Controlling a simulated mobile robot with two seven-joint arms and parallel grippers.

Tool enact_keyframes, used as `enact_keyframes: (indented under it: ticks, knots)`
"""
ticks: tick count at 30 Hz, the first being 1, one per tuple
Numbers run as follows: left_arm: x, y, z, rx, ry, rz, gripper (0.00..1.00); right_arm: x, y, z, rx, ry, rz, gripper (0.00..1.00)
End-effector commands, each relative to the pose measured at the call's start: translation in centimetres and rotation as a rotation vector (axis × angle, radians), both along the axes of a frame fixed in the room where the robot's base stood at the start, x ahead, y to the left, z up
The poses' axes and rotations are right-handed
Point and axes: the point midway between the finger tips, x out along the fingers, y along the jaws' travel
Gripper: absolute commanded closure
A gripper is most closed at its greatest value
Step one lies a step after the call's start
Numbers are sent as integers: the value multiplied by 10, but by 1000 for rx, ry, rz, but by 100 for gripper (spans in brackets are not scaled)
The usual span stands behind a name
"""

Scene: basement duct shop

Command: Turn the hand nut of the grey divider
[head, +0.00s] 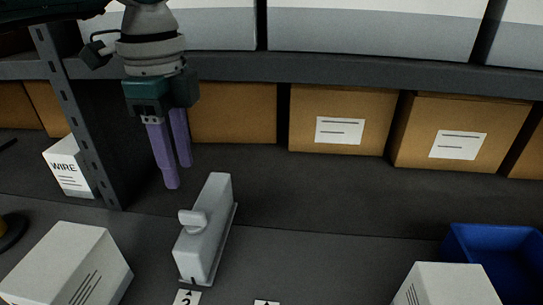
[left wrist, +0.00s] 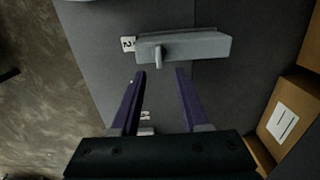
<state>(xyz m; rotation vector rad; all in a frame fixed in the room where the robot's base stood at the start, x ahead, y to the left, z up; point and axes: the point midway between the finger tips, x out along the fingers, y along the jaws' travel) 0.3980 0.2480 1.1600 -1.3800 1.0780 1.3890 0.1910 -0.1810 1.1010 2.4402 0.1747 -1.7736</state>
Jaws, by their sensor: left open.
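The grey divider (head: 215,218) stands upright on the dark surface in the head view, near the middle left. Its hand nut (head: 191,219), a small grey winged knob, sticks out from its left side near the front. In the left wrist view the divider (left wrist: 195,46) lies across the top, with the hand nut (left wrist: 158,57) pointing toward my fingers. My left gripper (head: 180,177) is open and empty, up and left of the divider in the head view. Its purple fingertips (left wrist: 160,73) are apart from the nut in the left wrist view. My right gripper is not in view.
A label reading 2 (head: 186,297) lies at the divider's front end. A pale box (head: 65,265) stands front left, another (head: 445,285) front right. A blue bin (head: 495,240) is at right. Cardboard boxes (head: 340,110) line the back; a dark shelf post (head: 80,120) stands left.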

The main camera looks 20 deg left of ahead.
Motion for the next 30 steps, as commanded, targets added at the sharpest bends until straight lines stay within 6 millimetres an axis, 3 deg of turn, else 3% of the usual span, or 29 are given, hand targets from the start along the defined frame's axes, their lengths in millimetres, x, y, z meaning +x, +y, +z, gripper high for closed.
enact_keyframes:
  ticks: [9,15,26,30]
  knots:
    - [-1,-2,-58,-4,4,-3,55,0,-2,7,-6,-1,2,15]
    - [-1,-3,-85,-7,2,-6,55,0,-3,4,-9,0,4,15]
    - [-1,-2,-92,-6,0,-7,55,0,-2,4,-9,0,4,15]
    - [-1,-2,-91,-7,-1,-7,70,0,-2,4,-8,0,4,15]
